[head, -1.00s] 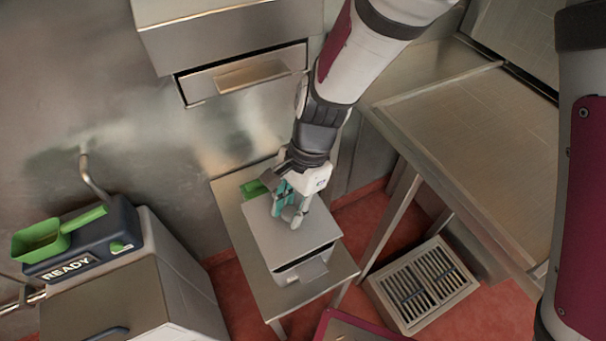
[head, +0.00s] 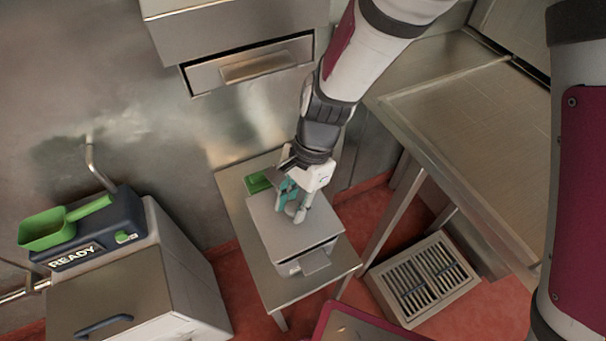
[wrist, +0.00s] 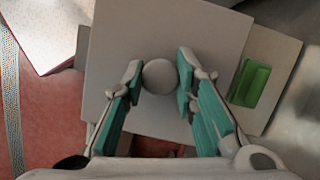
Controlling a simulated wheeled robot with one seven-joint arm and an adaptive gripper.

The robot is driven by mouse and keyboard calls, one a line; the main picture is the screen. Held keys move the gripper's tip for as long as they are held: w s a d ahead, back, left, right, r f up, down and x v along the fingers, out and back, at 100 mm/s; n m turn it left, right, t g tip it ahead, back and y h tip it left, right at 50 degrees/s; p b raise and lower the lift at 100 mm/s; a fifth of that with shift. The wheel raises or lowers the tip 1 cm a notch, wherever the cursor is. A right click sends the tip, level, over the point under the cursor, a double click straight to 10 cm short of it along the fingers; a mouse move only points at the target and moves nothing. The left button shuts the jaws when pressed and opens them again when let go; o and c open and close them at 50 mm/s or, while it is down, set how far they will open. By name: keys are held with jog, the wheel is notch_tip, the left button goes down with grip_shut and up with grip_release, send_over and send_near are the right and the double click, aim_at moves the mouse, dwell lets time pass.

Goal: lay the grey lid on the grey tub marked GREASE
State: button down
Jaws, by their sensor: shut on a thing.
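The grey lid (head: 285,236) is a flat square plate with a round knob, which shows in the wrist view (wrist: 160,76). My gripper (head: 296,208) is above the lid, with its teal-padded fingers on either side of the knob, shut on it. The grey tub (head: 288,269) stands on a small steel table, directly under the lid, which hides its top. A strip of its front and a tilted plate-like part (head: 316,261) show below the lid's front edge. No GREASE marking is readable. I cannot tell whether the lid touches the rim all round.
The small steel table (head: 232,190) also bears a green object (head: 258,183) behind the tub, seen in the wrist view (wrist: 250,83). A bench (head: 465,130) is at right, a floor grate (head: 425,280) below it.

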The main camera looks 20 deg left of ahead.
aim_at(297, 204)
jog(key=shift+f, duration=0.25)
jog(key=shift+f+b, duration=0.65)
jog(key=shift+f, duration=0.35)
jog(key=shift+f, duration=0.15)
dwell(0.4)
jog(key=c, duration=0.7)
grip_release()
jog(key=shift+p+v, duration=2.75)
jog(key=shift+v, duration=0.6)
jog(key=shift+w+d, duration=0.1)
